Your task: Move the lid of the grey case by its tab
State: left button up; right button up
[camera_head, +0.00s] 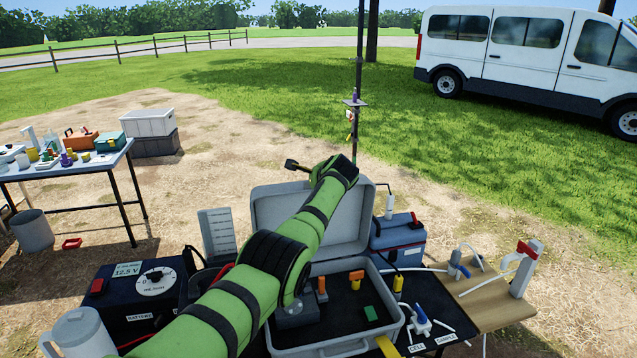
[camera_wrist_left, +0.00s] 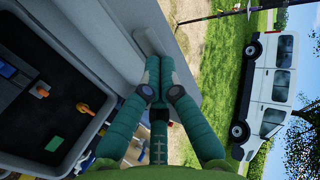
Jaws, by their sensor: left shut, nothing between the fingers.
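The grey case (camera_head: 392,328) stands open on the table, with its lid (camera_head: 352,222) raised behind its tray. My left arm crosses the tray and the lid in the head view, and its gripper is hidden there past the lid's top edge. In the left wrist view my left gripper (camera_wrist_left: 154,62) is shut and empty. Its fingertips are close to a pale grey strip (camera_wrist_left: 142,40) along the lid's edge, which may be the tab; whether they touch it is unclear. The wrist view also shows the lid (camera_wrist_left: 112,55) and the case's dark interior (camera_wrist_left: 40,110).
The case holds orange, yellow and green items. A blue box (camera_head: 398,236) stands right of the lid, and a meter box (camera_head: 135,298) at left. A thin pole (camera_head: 358,75) rises behind the lid. A white van (camera_head: 520,55) is parked on the grass.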

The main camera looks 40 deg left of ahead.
pick_arm(q)
jog(key=o, duration=0.7)
jog(key=shift+d, duration=0.15)
jog(key=v, duration=1.1)
jog(key=shift+s+d+r, duration=0.2)
jog(key=shift+s+r, duration=0.05)
